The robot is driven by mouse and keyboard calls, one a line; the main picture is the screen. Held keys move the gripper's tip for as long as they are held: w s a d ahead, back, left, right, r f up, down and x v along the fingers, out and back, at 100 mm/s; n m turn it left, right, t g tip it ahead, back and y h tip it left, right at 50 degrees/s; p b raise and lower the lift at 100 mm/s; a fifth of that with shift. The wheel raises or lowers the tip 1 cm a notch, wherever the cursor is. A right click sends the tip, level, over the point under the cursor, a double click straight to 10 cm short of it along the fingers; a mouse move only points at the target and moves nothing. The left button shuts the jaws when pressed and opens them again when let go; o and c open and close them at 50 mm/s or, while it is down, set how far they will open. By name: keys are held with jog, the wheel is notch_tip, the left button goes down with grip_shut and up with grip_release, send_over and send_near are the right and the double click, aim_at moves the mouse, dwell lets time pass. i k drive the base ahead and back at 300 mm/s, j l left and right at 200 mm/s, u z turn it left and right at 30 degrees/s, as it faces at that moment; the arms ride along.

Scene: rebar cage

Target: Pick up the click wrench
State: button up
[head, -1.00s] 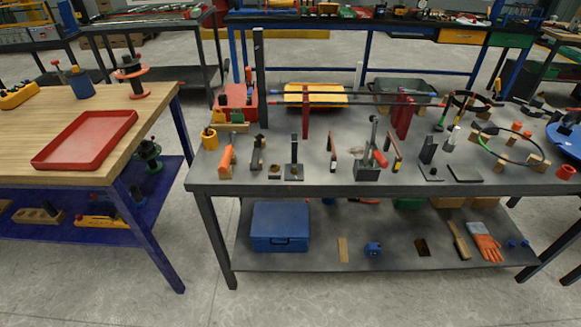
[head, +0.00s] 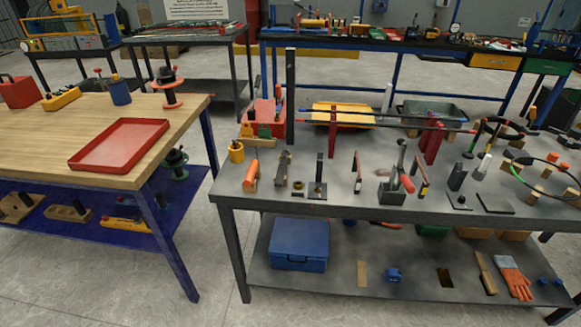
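No tool is clearly recognisable as the click wrench at this size. Several small hand tools stand or lie along the front of the grey workbench (head: 345,207). They include an orange-handled tool (head: 251,175) at the left, a dark tool on a wooden block (head: 281,168), and a black upright piece on a flat base (head: 318,178). Further right are a slim red and dark tool (head: 357,170), a grey holder (head: 390,193) with upright tools and a red handle (head: 407,184), and an orange-and-black tool (head: 421,175). My gripper is not in view.
Long bars rest on red supports (head: 430,145) behind the tools. A wooden table with a red tray (head: 120,145) stands left, with floor between the benches. The lower shelf holds a blue case (head: 298,245) and orange gloves (head: 515,280).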

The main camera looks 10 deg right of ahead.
aim_at(281, 173)
jog(key=z, duration=0.8)
jog(key=i+j+u, duration=0.1)
jog(key=i+j, duration=0.35)
jog(key=j, duration=0.15)
jog(key=i+j+u, duration=0.1)
jog(key=j, duration=0.3)
jog(key=i+j, duration=0.1)
jog(key=j, duration=0.3)
jog(key=i+j+u, duration=0.15)
jog(key=j, duration=0.25)
jog(key=i+j+u, duration=0.1)
jog(key=j, duration=0.3)
jog(key=i+j, duration=0.15)
jog(key=j, duration=0.25)
jog(key=i+j+u, duration=0.15)
jog(key=j, duration=0.8)
jog(key=i+l, duration=0.1)
jog(key=l+u, duration=0.05)
jog(key=l, duration=0.05)
